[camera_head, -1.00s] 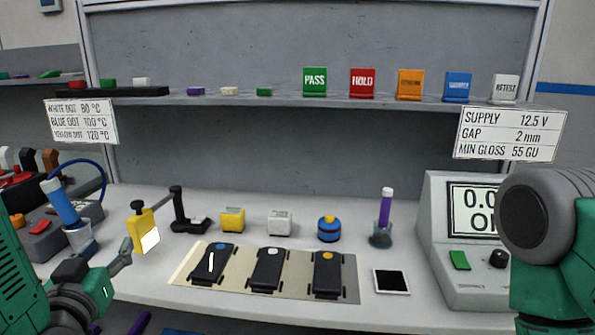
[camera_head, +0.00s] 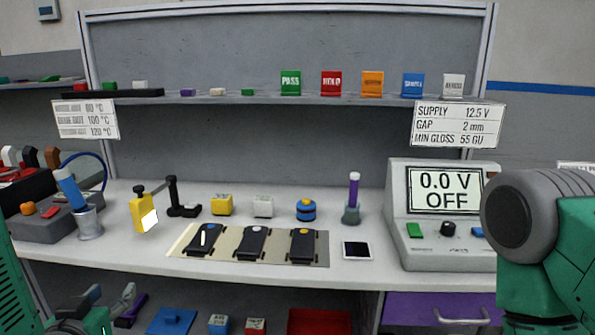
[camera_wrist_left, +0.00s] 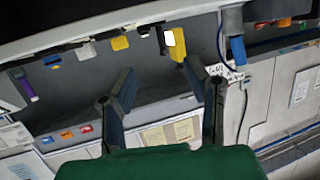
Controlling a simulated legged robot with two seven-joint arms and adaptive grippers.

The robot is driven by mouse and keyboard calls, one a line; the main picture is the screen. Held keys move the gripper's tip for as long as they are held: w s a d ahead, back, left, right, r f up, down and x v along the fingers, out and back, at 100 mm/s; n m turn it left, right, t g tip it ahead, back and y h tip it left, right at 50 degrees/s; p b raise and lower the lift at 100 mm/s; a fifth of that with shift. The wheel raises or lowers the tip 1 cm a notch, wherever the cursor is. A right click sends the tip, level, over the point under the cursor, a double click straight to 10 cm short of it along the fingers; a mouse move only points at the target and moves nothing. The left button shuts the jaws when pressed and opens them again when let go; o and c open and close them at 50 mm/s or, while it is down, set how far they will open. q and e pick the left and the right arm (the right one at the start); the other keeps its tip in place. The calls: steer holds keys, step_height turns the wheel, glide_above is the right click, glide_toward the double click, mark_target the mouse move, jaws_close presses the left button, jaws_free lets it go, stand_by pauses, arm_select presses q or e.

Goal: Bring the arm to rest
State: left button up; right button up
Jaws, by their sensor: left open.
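My left gripper (camera_head: 128,296) is at the lower left of the head view, in front of and below the bench's front edge. Its two fingers are spread, and in the left wrist view (camera_wrist_left: 163,85) nothing is between them. A yellow device with a bright white face (camera_head: 144,214) stands on the bench top, apart from the fingers; it also shows beyond them in the left wrist view (camera_wrist_left: 186,46). My right arm shows at the right edge of the head view, but its gripper is out of view.
The bench (camera_head: 120,248) holds a mat with several dark modules (camera_head: 251,243), a blue-handled tool in a holder (camera_head: 76,195) and a supply reading 0.0 V OFF (camera_head: 443,192). Below the bench are a red bin (camera_head: 320,322), blocks and a purple drawer (camera_head: 440,310).

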arm_select(q)
steer(key=s+d+f+m+g+h, duration=0.1)
steer(key=s+d+f+g, duration=0.15)
steer(key=s+f, duration=0.4)
steer(key=s+d+f+g+h, duration=0.1)
steer(key=s+f+g, duration=0.25)
steer(key=f, duration=0.65)
steer(key=s+f+g, duration=0.4)
steer(key=s+f, duration=0.1)
steer(key=s, duration=0.3)
steer(key=s+f+m+g, duration=0.1)
steer(key=s+f+g, duration=0.3)
steer(key=s, duration=0.5)
step_height(320, 180, down, 2)
steer(key=shift+d+g+h, duration=0.3)
steer(key=shift+d, duration=0.15)
steer(key=shift+w, duration=0.15)
